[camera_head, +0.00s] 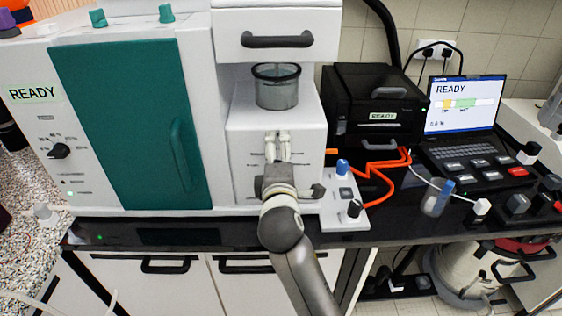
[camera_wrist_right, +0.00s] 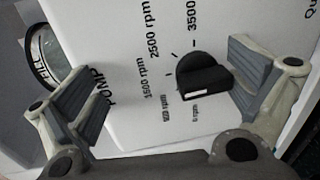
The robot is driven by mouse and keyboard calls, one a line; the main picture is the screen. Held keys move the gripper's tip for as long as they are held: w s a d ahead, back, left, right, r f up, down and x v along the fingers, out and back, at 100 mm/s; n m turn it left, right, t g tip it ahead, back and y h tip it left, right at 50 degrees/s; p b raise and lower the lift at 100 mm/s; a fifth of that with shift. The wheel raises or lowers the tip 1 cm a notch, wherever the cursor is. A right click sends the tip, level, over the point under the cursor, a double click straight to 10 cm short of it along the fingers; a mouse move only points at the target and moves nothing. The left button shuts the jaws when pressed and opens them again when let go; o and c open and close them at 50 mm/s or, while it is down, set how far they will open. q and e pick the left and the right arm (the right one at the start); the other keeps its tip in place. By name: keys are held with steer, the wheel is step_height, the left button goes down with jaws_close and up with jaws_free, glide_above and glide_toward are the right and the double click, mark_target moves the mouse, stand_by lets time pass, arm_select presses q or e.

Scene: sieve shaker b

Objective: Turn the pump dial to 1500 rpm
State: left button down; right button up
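The black pump dial (camera_wrist_right: 203,78) shows in the right wrist view on a white panel. Rpm labels surround it, among them 1500, 2500 and 3500 rpm, and the word PUMP is printed near the left finger. My right gripper (camera_wrist_right: 165,80) is open, with one finger on each side of the dial. The dial is nearer the right-hand finger, with a gap showing to the left one. In the head view my right gripper (camera_head: 278,148) is at the white unit's front (camera_head: 245,150) and hides the dial. My left gripper is not in view.
A clear cup (camera_head: 277,88) sits on the white unit. To its left is a cabinet with a green door (camera_head: 130,125). To its right are a small panel with blue and black knobs, a black box (camera_head: 375,100), orange cables (camera_head: 378,170) and a laptop (camera_head: 462,105).

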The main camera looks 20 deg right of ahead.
steer(key=shift+a+r, duration=0.15)
steer(key=shift+r, duration=0.45)
steer(key=shift+s+a+r+t, duration=0.2)
steer(key=shift+s+a+t, duration=0.1)
steer(key=shift+s, duration=0.2)
steer(key=shift+c, duration=1.4)
steer(key=shift+s+a+f+p, duration=0.15)
steer(key=shift+s+p, duration=0.15)
steer(key=shift+c, duration=1)
steer(key=shift+s+a, duration=0.45)
steer(key=shift+s+d+f+p+v, duration=0.1)
steer(key=shift+d+f+p+v, duration=0.1)
steer(key=shift+v, duration=1.6)
steer(key=shift+s+d+f+p+v, duration=0.1)
steer(key=shift+d+f+p+v, duration=0.15)
steer(key=shift+v, duration=1.5)
steer(key=shift+s+d+f+p+v, duration=0.1)
steer(key=shift+f+p+v, duration=0.1)
steer(key=shift+v, duration=1.6)
